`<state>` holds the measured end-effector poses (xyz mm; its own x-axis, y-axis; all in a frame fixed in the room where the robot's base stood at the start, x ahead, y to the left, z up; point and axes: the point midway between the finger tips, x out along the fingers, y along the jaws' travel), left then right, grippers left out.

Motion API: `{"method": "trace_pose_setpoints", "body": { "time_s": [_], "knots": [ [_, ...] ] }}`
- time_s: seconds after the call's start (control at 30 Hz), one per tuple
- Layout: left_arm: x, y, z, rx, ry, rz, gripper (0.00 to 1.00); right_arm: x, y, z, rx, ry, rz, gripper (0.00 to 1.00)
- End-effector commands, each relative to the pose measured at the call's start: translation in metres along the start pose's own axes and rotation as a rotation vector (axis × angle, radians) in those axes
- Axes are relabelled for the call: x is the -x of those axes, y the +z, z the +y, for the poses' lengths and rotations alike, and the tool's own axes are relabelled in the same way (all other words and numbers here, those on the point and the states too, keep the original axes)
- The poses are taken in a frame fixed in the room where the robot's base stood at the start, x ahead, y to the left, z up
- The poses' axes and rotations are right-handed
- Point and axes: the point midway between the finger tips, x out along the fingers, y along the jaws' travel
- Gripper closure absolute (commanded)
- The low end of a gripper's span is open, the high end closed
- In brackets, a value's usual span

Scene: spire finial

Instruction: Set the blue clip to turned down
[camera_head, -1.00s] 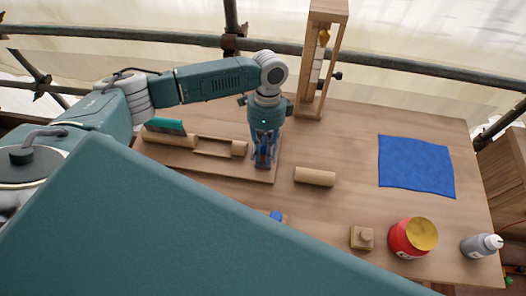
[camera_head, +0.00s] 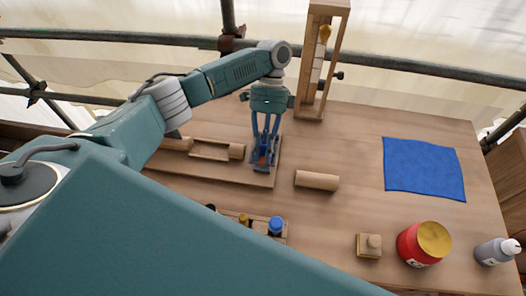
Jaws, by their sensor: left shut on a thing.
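The blue clip (camera_head: 264,152) stands near the right end of a wooden board (camera_head: 250,180) on the table. My left gripper (camera_head: 263,164) comes down on it from above and is shut on it. The fingers cover most of the clip, so its exact angle is hard to read. A reddish part shows low between the fingers. My right gripper is not in view.
A wooden cylinder (camera_head: 317,180) lies right of the board. A small rack (camera_head: 288,236) holds a blue-capped item (camera_head: 276,225). A wooden frame (camera_head: 312,110) stands behind. A blue cloth (camera_head: 424,168), wooden block (camera_head: 369,245), red jar (camera_head: 423,243) and grey bottle (camera_head: 495,251) are at right.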

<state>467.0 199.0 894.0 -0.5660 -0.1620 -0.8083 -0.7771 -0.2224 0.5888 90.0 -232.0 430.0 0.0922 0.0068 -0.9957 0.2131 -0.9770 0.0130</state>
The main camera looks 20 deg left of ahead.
Motion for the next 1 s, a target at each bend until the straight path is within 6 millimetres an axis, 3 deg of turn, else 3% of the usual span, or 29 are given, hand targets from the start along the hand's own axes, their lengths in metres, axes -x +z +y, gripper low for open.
{"method": "trace_pose_setpoints", "body": {
  "time_s": [0.1, 0.13, 0.23, 0.53, 0.67, 1.0],
  "knots": [
    [0.007, -0.001, -0.002, 0.003, -0.014, 0.007, 1.0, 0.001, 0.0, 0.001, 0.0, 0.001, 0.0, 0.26],
    [0.007, -0.001, -0.002, 0.003, -0.014, 0.007, 0.81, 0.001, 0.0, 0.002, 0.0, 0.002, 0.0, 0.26],
    [0.007, 0.0, -0.002, 0.003, -0.014, 0.007, 0.63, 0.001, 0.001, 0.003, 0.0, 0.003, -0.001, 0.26],
    [0.005, 0.0, -0.001, 0.002, -0.009, 0.003, 0.63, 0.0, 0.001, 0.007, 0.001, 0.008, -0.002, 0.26],
    [0.015, -0.001, -0.001, 0.002, -0.009, 0.004, 0.63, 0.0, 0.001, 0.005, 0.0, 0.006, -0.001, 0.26],
    [0.088, 0.0, -0.001, 0.005, -0.014, 0.002, 0.63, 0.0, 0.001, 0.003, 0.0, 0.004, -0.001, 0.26]
  ]
}}
